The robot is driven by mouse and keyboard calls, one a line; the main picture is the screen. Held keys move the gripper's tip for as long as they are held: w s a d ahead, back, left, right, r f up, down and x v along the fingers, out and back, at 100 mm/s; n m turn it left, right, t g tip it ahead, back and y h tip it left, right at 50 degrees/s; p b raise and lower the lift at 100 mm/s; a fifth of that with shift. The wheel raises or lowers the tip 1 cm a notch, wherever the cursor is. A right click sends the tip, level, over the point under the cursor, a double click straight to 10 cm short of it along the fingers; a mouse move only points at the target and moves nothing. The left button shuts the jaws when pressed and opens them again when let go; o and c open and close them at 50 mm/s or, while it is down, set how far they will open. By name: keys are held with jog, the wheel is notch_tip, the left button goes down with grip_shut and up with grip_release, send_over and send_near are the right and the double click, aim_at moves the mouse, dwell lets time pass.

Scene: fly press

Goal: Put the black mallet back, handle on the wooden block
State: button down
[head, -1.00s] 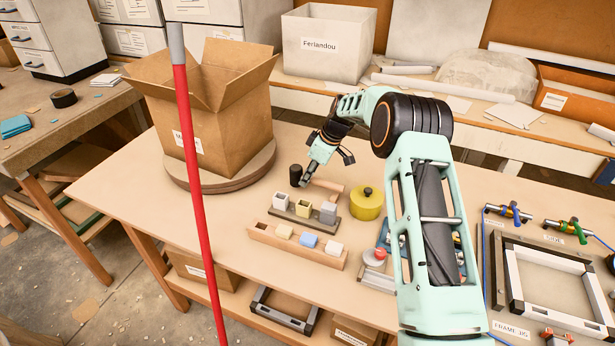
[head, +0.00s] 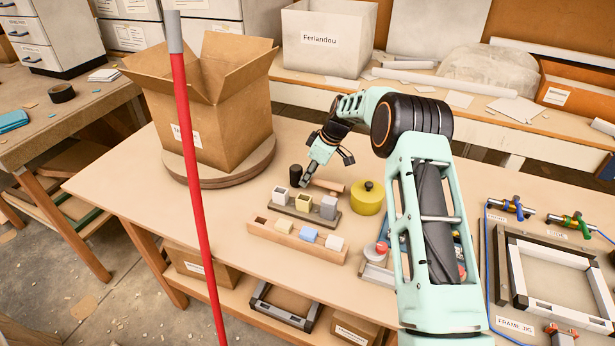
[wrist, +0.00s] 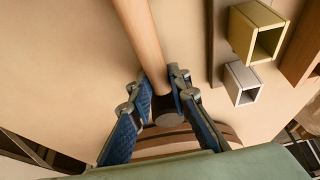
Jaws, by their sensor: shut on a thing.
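The black mallet has a dark cylindrical head (head: 296,173) and a pale wooden handle (head: 328,185). It is at the middle of the workbench, behind the row of small blocks. My gripper (head: 305,181) is shut on the mallet close to its head. In the wrist view, the blue-padded fingers (wrist: 161,90) flank the handle (wrist: 143,40) near the dark head (wrist: 168,108). The handle points right in the head view. I cannot make out a separate wooden block under the handle, nor whether the mallet touches the bench.
A grey rack (head: 304,214) with several small hollow blocks and a long wooden holder (head: 265,233) stand just in front. A yellow round pot (head: 368,199) stands to the right. A cardboard box (head: 215,125) on a round turntable (head: 205,180) is left. A red pole (head: 193,165) crosses the foreground.

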jog(key=shift+c, duration=0.7)
grip_release()
jog(key=shift+r, duration=0.15)
dwell(0.3)
jog(key=shift+r+p, duration=1.2)
jog(key=shift+r, duration=2.2)
